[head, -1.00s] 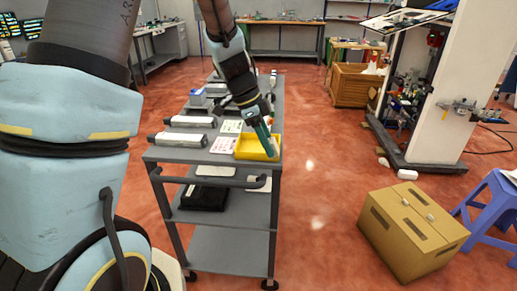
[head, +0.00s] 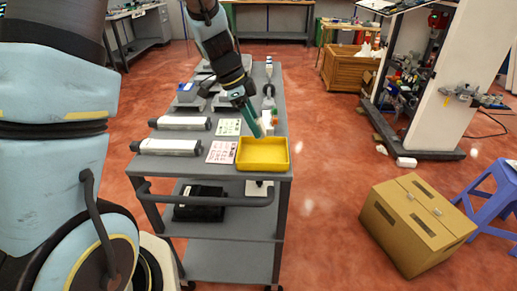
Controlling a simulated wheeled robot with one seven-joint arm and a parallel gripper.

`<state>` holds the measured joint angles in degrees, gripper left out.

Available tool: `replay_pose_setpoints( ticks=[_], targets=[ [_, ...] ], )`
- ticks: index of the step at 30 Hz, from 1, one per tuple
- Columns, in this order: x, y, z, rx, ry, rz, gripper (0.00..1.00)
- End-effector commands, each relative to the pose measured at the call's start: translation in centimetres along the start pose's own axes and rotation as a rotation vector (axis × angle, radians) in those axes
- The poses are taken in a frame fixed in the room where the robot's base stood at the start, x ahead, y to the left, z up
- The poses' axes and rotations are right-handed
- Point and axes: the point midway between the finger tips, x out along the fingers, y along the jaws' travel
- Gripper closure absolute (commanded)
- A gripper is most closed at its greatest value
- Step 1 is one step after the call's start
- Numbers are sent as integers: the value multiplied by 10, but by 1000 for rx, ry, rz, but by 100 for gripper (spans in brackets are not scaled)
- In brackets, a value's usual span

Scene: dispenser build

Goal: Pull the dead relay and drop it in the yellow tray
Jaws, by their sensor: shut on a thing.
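The yellow tray (head: 263,166) sits at the near right corner of the grey cart's top. It looks empty. My gripper (head: 258,131) points down just behind the tray's far edge, its teal fingers close together. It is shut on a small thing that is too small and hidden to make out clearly. A small white and orange thing (head: 268,117) shows just right of the fingers; I cannot tell if they touch. I cannot pick out the dead relay for sure.
Two white-and-grey cylinders (head: 170,146) lie at the cart's left, beside a red-marked card (head: 222,152) and a green-marked card (head: 229,127). Grey units stand farther back. A handle bar (head: 208,199) runs along the front. A cardboard box (head: 415,222) stands on the floor at right.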

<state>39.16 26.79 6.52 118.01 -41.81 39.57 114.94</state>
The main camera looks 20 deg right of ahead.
Motion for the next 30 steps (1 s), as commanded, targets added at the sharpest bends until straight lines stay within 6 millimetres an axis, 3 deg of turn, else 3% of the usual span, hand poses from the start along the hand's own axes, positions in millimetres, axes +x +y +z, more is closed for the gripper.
replay_pose_setpoints(
  ticks=[15, 27, 28, 30],
  targets=[
    [49, 0, 20, -1, -1, 2, 100],
    [53, 0, 22, 0, 0, 0, 100],
    [53, 0, 22, 0, 0, 1, 55],
    [53, 0, 22, 0, 0, 0, 47]
  ],
)
